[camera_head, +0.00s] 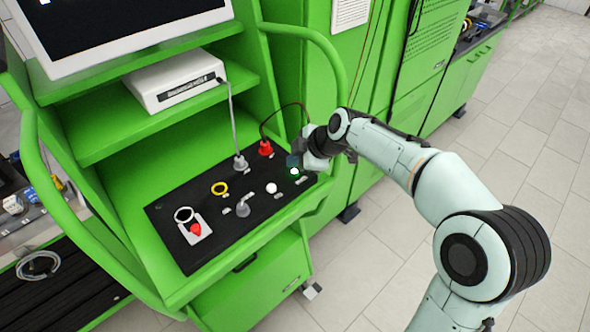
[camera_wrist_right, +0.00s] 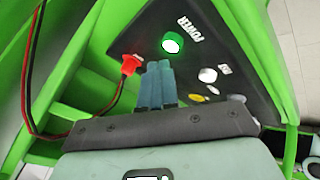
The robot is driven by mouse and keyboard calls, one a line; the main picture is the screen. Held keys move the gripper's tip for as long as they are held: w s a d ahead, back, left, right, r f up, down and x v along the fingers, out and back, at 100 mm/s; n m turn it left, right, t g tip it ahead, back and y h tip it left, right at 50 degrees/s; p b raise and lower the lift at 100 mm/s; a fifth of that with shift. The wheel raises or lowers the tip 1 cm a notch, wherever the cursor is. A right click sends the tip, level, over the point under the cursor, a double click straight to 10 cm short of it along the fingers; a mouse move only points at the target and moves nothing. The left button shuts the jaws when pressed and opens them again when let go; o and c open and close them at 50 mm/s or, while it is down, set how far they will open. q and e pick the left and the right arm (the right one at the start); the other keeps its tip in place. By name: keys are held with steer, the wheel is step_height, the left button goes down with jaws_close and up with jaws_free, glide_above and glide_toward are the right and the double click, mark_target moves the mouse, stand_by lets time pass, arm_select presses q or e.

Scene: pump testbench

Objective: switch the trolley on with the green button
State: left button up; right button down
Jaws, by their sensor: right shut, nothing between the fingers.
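The green button (camera_head: 294,171) is at the right end of the black control panel (camera_head: 205,240) on the green trolley (camera_head: 150,250). In the wrist view the green button (camera_wrist_right: 172,43) has a green rim and a bright, whitish-green face, beside the word POWER. My right gripper (camera_head: 293,161) is over the panel's right end, close to the button. Its blue-grey fingers (camera_wrist_right: 158,68) are shut and empty, pointing toward the button in the wrist view. I cannot tell whether they touch it. My left gripper is not in view.
A red plug (camera_head: 265,148) with a cable and a grey plug (camera_head: 240,162) stand on the panel. A white button (camera_head: 271,188), a yellow ring (camera_head: 219,188) and a red knob (camera_head: 196,230) are also there. The trolley's curved green rail (camera_head: 325,50) rises close to my right arm.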

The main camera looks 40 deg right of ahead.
mark_target(295, 173)
arm_select(q)
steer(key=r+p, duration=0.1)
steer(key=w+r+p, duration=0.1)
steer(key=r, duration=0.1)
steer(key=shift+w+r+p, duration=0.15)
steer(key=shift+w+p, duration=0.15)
steer(key=shift+p, duration=0.1)
arm_select(e)
step_height(295, 173, up, 6)
steer(key=shift+f, duration=0.1)
